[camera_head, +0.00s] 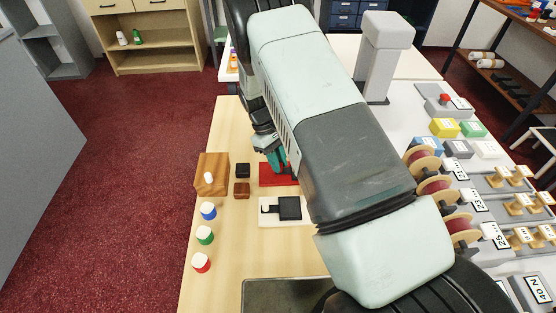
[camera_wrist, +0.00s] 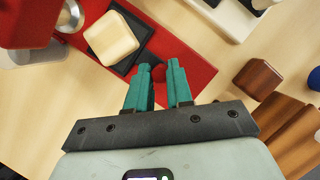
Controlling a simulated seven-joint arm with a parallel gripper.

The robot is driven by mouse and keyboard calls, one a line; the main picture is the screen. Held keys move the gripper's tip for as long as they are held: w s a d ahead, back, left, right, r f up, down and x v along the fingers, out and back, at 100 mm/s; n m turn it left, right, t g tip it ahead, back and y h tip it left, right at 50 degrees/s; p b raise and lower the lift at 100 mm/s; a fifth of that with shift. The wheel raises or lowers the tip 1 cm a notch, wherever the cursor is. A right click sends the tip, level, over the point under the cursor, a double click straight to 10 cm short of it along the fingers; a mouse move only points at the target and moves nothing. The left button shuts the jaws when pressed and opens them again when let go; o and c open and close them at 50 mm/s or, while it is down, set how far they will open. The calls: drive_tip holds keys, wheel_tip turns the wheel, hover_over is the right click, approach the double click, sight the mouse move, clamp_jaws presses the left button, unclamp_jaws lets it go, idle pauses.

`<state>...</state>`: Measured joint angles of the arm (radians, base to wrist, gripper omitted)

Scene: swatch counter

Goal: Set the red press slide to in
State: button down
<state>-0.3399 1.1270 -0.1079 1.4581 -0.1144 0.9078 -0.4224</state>
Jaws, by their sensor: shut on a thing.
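The red press stands on the wooden counter, its flat red base (camera_head: 274,176) partly behind my arm. In the wrist view its base (camera_wrist: 185,52) carries a dark slide (camera_wrist: 142,28) with a cream block-shaped knob (camera_wrist: 112,40). A red upright with a silver round part (camera_wrist: 70,16) stands left of the knob. My gripper (camera_wrist: 159,66), with teal fingers, is down at the press; it shows in the head view (camera_head: 276,160). The fingertips lie right of and below the knob in the wrist view. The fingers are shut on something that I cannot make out.
A white slide unit (camera_head: 289,221) with a black slide stands in front of the press. Two small dark blocks (camera_head: 242,190), a wooden block (camera_head: 212,166) and blue, green and red white-topped pieces (camera_head: 205,236) stand left. Spools (camera_head: 436,187) stand right. Bare counter lies at front left.

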drive_tip(key=shift+d, duration=2.15)
drive_tip(key=c, duration=1)
unclamp_jaws()
drive_tip(key=shift+w+a+r, duration=0.2)
drive_tip(key=shift+a+r, duration=0.05)
drive_tip(key=shift+r, duration=0.3)
drive_tip(key=shift+v, duration=4.85)
